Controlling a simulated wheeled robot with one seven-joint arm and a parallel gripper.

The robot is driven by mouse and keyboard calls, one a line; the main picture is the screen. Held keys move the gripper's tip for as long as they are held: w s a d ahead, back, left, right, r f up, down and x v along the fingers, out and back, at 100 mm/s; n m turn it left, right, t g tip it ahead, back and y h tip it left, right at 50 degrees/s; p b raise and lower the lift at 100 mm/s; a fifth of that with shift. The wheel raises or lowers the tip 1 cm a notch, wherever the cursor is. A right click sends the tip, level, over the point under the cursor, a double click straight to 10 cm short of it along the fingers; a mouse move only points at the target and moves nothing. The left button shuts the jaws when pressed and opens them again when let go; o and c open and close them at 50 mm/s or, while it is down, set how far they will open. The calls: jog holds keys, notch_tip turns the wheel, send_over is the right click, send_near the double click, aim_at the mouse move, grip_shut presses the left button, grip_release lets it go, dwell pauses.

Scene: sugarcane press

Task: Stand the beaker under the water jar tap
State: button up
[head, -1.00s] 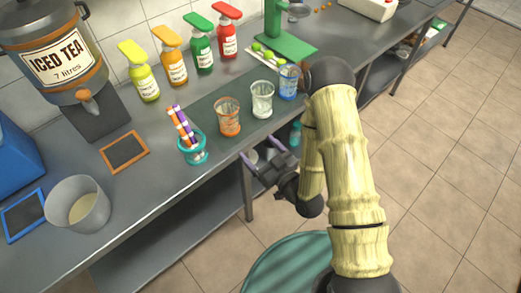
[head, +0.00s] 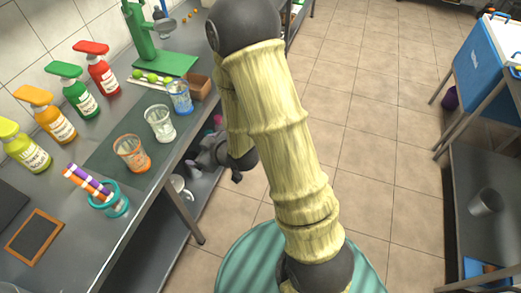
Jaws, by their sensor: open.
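A grey beaker-like vessel (head: 487,202) stands on the grey counter at the right; I cannot tell whether it is the task's beaker. Three glasses stand on the left counter: one orange-tinted (head: 132,154), one clear (head: 160,124) and one blue (head: 180,97). No water jar or tap shows. My gripper (head: 196,160) is low beside the left counter's front edge, below the glasses, open and empty. Its fingers are small and partly hard to make out.
The left counter also holds several pump bottles (head: 76,90), a teal holder with striped straws (head: 110,202), a framed board (head: 33,236) and a green press (head: 150,50). A blue cooler (head: 482,62) stands at the right. The tiled floor (head: 370,130) between is clear.

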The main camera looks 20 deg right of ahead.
jog(key=s+d+r+m+g+h, duration=0.5)
jog(key=s+d+r+m, duration=0.3)
jog(key=s+d, duration=0.5)
jog(key=shift+d+r+g+h, duration=0.15)
jog(key=shift+r+g+h, duration=0.15)
jog(key=shift+r+g, duration=0.6)
